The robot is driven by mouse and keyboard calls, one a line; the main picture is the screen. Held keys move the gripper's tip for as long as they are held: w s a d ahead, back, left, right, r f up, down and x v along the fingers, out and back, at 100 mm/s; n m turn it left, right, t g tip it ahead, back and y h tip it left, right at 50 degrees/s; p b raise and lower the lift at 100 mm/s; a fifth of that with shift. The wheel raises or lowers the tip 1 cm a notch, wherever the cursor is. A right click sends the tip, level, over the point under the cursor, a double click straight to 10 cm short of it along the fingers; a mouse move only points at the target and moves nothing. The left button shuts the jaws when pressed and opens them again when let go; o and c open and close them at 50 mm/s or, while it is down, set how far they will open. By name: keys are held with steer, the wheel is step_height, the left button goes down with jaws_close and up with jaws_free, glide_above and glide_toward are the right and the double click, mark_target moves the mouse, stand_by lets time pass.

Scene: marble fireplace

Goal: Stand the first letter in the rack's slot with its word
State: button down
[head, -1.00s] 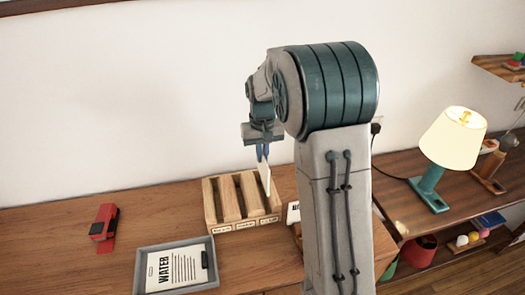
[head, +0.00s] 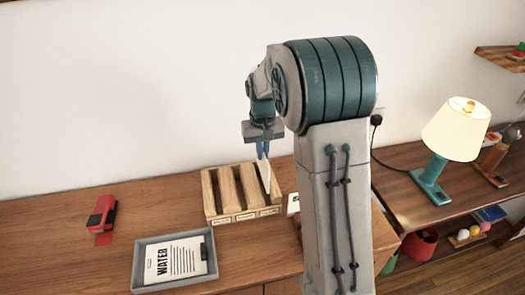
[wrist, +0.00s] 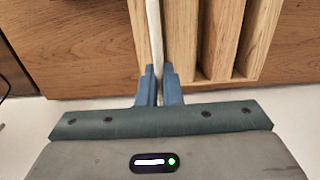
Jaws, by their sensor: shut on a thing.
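My gripper (head: 263,150) is shut on a thin white letter (head: 264,174), held upright and nearly edge-on. It hangs at the right-hand slot of the wooden rack (head: 229,191), its lower edge down among the dividers; how deep it sits I cannot tell. In the wrist view the letter (wrist: 154,30) runs between the blue fingertips (wrist: 159,88), beside the rack's wooden dividers (wrist: 228,35). Its word is not visible. The rack has three small front labels, too small to read. Another letter (head: 176,262), headed WATER, lies in the grey tray (head: 140,268).
A red stapler-like object (head: 102,216) lies at the left of the wooden top (head: 60,240). A white card, partly hidden by my arm, stands right of the rack. A lit lamp (head: 455,130) stands further right.

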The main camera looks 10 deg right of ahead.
mark_target(263, 169)
steer(key=shift+f, duration=0.1)
steer(key=shift+f+b, duration=0.65)
steer(key=shift+f, duration=0.15)
steer(key=shift+f, duration=0.3)
steer(key=shift+f+b, duration=0.75)
steer(key=shift+f, duration=0.05)
steer(key=shift+f, duration=0.15)
steer(key=shift+f+b, duration=1.15)
steer(key=shift+f, duration=0.4)
steer(key=shift+f, duration=0.1)
